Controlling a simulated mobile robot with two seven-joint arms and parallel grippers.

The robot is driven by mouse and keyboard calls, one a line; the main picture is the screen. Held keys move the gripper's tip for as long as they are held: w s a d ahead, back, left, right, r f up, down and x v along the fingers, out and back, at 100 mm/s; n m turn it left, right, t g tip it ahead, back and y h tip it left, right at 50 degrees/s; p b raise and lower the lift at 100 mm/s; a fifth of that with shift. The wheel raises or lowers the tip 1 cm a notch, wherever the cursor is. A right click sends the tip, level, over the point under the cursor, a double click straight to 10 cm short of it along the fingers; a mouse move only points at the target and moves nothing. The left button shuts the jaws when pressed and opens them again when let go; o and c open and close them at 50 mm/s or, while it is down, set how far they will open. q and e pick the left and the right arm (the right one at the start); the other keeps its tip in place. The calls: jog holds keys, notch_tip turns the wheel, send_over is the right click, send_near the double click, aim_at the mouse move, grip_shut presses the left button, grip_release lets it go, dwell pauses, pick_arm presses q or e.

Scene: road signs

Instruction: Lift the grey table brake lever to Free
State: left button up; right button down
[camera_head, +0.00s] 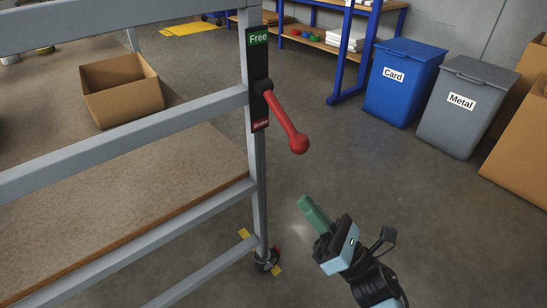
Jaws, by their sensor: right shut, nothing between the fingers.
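The brake lever (284,116) is a red handle with a ball end. It pivots on a black plate (257,62) on the grey table's post (261,190) and slants down to the right. The plate has a green Free label (258,38) at its top and a red Brake label (261,125) at its bottom. My right gripper (306,202) has green fingers, which are shut and empty. It is below the lever's ball end and apart from it. My left gripper is not in view.
The grey table frame (120,127) fills the left, with an open cardboard box (120,92) beyond its rail. A blue Card bin (402,84) and a grey Metal bin (462,108) stand at the back right. The floor around the lever's right side is clear.

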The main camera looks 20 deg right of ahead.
aim_at(284, 120)
jog(key=shift+w+a+f, duration=0.1)
jog(key=shift+w+a, duration=0.05)
jog(key=shift+w, duration=0.2)
jog(key=w+a+r+b, duration=0.1)
jog(key=w+r, duration=0.4)
jog(key=r, duration=0.3)
jog(key=shift+a, duration=0.25)
dwell(0.3)
dwell(0.4)
